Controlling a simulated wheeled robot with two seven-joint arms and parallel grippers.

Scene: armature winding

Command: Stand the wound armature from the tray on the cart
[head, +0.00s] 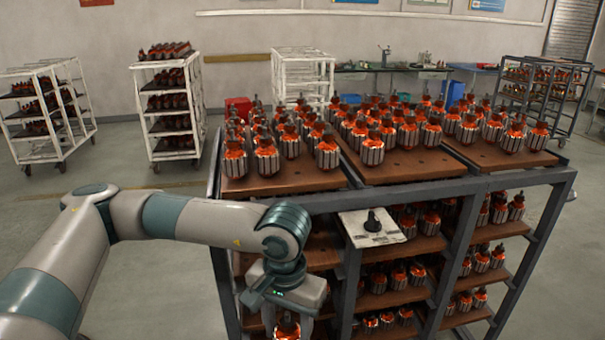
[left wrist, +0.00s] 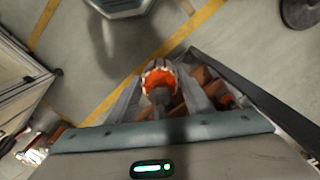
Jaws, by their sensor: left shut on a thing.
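My left gripper (head: 286,318) hangs low in front of the cart, pointing down. It is shut on a wound armature (head: 287,331) with orange windings, cut off by the bottom edge of the head view. In the left wrist view the armature (left wrist: 160,78) sits between the two fingers (left wrist: 161,95), its shaft toward the camera. The dark steel cart (head: 480,186) has wooden boards with several upright armatures on top and on lower shelves. The front strips of the top boards are bare. I cannot make out the armature's tray. My right gripper is not in view.
A small light plate with a black knob-like part (head: 373,222) juts from the cart's front. White racks (head: 167,144) with armatures stand behind at the left, and a dark rack (head: 541,92) at the back right. Workbenches line the wall. Floor left of the cart is open.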

